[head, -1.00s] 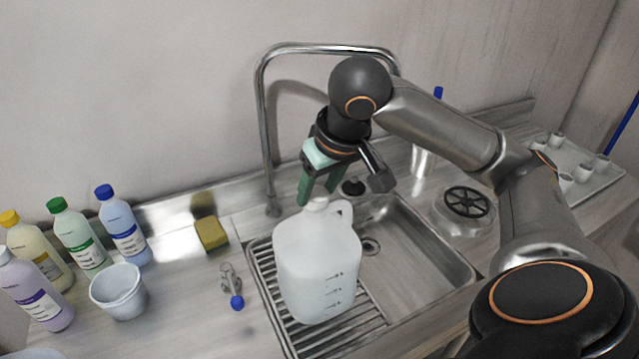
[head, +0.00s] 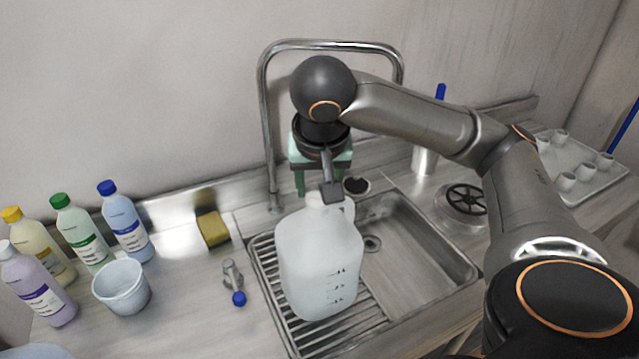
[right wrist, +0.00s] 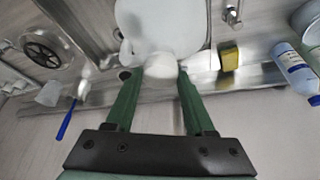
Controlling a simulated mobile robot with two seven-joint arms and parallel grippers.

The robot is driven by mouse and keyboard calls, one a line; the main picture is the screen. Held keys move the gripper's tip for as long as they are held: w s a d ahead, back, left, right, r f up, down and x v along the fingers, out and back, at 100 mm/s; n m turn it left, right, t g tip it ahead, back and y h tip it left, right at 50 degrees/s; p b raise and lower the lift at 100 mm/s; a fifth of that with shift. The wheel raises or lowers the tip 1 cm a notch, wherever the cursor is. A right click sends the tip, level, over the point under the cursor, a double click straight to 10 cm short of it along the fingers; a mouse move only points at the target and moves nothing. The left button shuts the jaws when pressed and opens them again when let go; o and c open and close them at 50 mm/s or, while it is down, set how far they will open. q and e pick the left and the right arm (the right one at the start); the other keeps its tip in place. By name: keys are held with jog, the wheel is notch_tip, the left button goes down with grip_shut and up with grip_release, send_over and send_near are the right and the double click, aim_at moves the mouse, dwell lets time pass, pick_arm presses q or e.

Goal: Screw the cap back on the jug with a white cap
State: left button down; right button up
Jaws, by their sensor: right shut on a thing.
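The translucent white jug (head: 318,265) stands upright on the ribbed drainer at the left of the sink. My right gripper (head: 321,192) points down at the jug's neck and is shut on the white cap (head: 314,199). In the right wrist view the green fingers of my right gripper (right wrist: 168,72) reach to a blurred white shape at the mouth of the jug (right wrist: 160,22). The cap is at the top of the neck; I cannot tell whether its thread is engaged. Part of the wrist hides the cap's far side. My left gripper is not in view.
The tap (head: 268,130) arches behind my right wrist. A yellow sponge (head: 213,229), a white bucket (head: 121,288) and several capped bottles (head: 125,228) stand on the left. A tray (head: 590,178) of small cups is at the far right. The sink basin (head: 425,240) is empty.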

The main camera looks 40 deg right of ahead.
jog(key=shift+a+f+m, duration=0.1)
jog(key=shift+m, duration=0.2)
jog(key=m+g, duration=0.1)
jog(key=m, duration=0.1)
jog(key=m+h, duration=0.1)
jog(key=m, duration=0.1)
jog(key=shift+w+g, duration=0.15)
jog(key=shift+g, duration=0.25)
jog(key=shift+a+m, duration=0.1)
jog(key=shift+m, duration=0.7)
jog(key=o, duration=1)
jog(key=shift+o, duration=0.5)
